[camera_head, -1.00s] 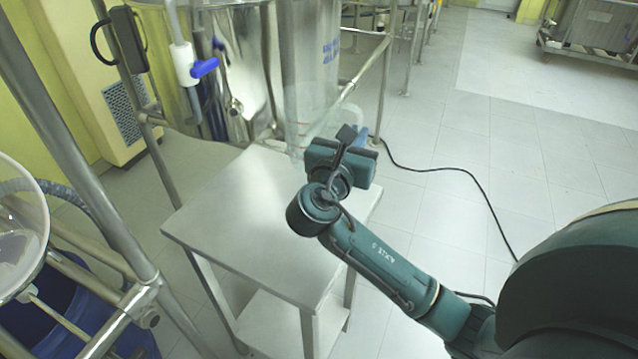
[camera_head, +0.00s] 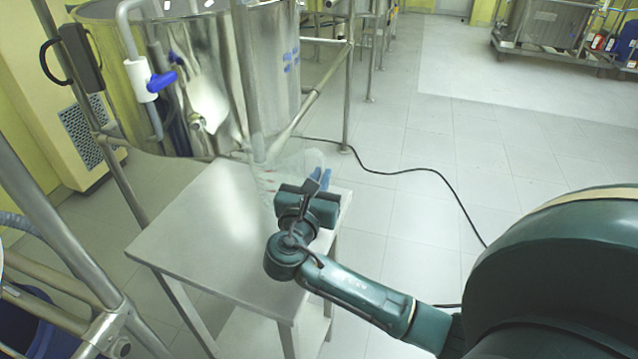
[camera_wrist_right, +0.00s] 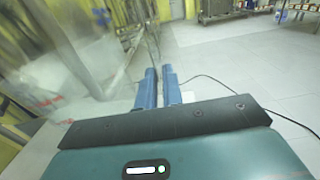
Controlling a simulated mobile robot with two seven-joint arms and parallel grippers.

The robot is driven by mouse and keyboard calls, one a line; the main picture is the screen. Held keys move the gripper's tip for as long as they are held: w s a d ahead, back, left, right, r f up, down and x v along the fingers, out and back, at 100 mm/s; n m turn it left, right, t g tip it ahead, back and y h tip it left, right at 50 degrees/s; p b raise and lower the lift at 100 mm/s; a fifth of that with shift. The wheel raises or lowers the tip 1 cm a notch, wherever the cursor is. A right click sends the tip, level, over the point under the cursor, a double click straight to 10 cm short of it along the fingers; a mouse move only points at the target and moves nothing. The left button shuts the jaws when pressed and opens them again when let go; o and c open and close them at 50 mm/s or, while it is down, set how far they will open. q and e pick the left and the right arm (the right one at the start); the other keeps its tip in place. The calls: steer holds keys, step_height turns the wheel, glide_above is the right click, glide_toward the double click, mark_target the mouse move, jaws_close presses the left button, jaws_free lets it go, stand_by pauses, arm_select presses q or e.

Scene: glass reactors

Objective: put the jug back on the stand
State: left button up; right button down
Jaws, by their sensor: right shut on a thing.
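The stand is a small steel table with a flat, bare top (camera_head: 190,225). The clear jug (camera_head: 284,168) is see-through and hard to make out, at the far right corner of the stand. It also shows as a hazy clear shape at the left of the right wrist view (camera_wrist_right: 85,70). My right gripper (camera_head: 318,178) is at that corner, its blue fingers close together. The fingers also show in the right wrist view (camera_wrist_right: 160,75); they are shut on the jug, though the gripped part is hard to see. I cannot tell whether the jug's base touches the stand. My left gripper is not in view.
A large shiny steel vessel (camera_head: 200,80) with a blue-handled valve (camera_head: 160,82) stands just behind the stand. Metal frame tubes (camera_head: 60,235) run at the left. A black cable (camera_head: 420,170) lies on the open tiled floor to the right.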

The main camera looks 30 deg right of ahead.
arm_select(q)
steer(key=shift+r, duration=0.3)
arm_select(e)
steer(key=shift+f, duration=0.4)
steer(key=c, duration=1.5)
jaws_free()
steer(key=shift+c, duration=0.2)
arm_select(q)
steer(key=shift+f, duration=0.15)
arm_select(e)
steer(key=shift+f+b, duration=0.2)
steer(key=shift+b, duration=0.1)
steer(key=shift+f+b, duration=0.2)
steer(key=shift+b, duration=0.3)
steer(key=v, duration=1.2)
steer(key=shift+s+d+r+p, duration=0.15)
steer(key=shift+d+r+p, duration=0.1)
steer(key=shift+p, duration=0.1)
steer(key=shift+s+a, duration=0.4)
steer(key=shift+a, duration=0.1)
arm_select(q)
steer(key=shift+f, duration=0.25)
